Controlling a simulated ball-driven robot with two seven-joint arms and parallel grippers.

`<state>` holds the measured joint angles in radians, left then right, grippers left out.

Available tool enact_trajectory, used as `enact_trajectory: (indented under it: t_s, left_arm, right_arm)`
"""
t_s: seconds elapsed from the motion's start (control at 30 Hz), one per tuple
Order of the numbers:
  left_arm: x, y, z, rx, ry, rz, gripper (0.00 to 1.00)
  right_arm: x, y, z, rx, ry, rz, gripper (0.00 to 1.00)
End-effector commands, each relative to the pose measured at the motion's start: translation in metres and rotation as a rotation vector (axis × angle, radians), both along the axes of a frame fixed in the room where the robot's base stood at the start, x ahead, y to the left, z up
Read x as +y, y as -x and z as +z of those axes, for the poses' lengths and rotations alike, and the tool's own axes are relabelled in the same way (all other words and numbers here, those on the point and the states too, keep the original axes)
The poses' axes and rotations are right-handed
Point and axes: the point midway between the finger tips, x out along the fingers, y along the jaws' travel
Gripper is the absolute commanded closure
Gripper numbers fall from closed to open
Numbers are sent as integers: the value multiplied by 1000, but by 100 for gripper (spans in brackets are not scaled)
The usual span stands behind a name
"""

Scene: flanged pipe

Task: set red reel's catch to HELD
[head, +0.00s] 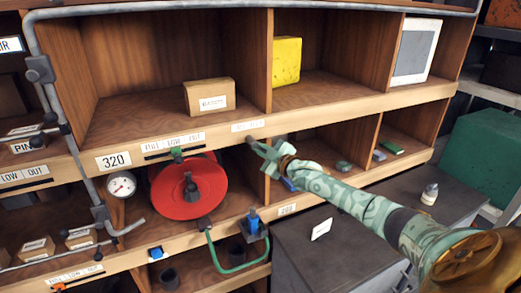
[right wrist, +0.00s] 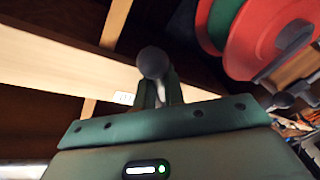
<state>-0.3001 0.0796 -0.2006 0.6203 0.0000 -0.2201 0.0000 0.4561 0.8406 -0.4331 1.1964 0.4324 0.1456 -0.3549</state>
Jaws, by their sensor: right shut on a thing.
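The red reel (head: 188,187) stands in the lower shelf bay, with a dark hub on its face. It also shows at the upper right of the right wrist view (right wrist: 262,40). My right gripper (head: 257,147) is at the shelf's front edge, up and right of the reel. Its fingers are shut on a dark round knob (right wrist: 153,62), which sits below a small white label (head: 247,126) too small to read. Whether this knob is the reel's catch, and its setting, I cannot tell. My left gripper is not in view.
A pressure gauge (head: 122,184) and grey pipe (head: 88,165) stand left of the reel. A blue-handled part (head: 253,224) and green hose (head: 222,262) hang below right. A cardboard box (head: 209,96) and yellow block (head: 286,61) are on the upper shelf. A dark cabinet (head: 330,255) stands in front.

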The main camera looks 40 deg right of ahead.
Motion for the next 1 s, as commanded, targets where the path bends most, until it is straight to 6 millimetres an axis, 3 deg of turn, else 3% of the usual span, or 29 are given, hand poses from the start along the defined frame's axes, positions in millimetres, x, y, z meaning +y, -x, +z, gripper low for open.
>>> enact_trajectory:
  t_s: [0.47, 0.5, 0.57, 0.87, 1.0]
  left_arm:
    - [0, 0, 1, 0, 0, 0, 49]
    - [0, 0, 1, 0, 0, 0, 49]
    - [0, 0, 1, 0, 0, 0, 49]
    - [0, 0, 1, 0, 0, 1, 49]
    - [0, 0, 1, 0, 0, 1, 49]
  right_arm:
    - [-1, 0, 1, 2, 18, 0, 100]
    - [-1, 0, 1, 2, 18, 0, 84]
    - [-1, 0, 1, 2, 17, 0, 69]
    - [0, 1, 0, 2, 13, 0, 69]
    - [0, 11, -1, 4, 12, 1, 69]
